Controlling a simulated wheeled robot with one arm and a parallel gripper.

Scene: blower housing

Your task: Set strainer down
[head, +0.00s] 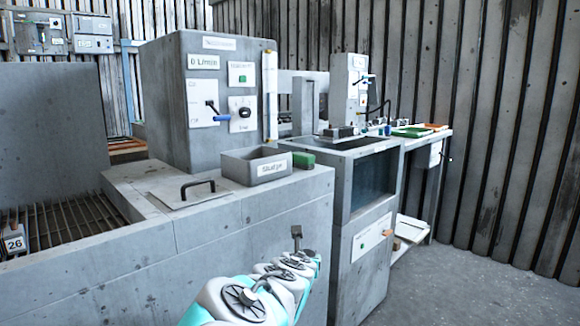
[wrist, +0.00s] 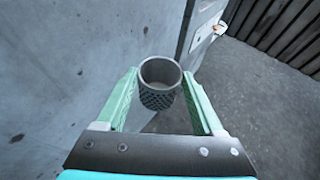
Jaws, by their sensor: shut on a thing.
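The strainer (wrist: 159,96) is a small grey metal cup with an open round top and a knurled or meshed side. In the wrist view it sits between the two pale green fingers of my gripper (wrist: 160,78), which is shut on it. The strainer is held off any surface, with its open top tilted toward the camera. In the head view my arm reaches forward in front of the grey bench, and the strainer cannot be clearly made out there.
A sludge-labelled tray (head: 257,165) stands on the bench top beside a green block (head: 303,160). A black-handled lid (head: 192,191) lies to its left. A control cabinet (head: 205,100) rises behind. A tank (head: 375,180) stands right, with clear floor (head: 470,270) beyond.

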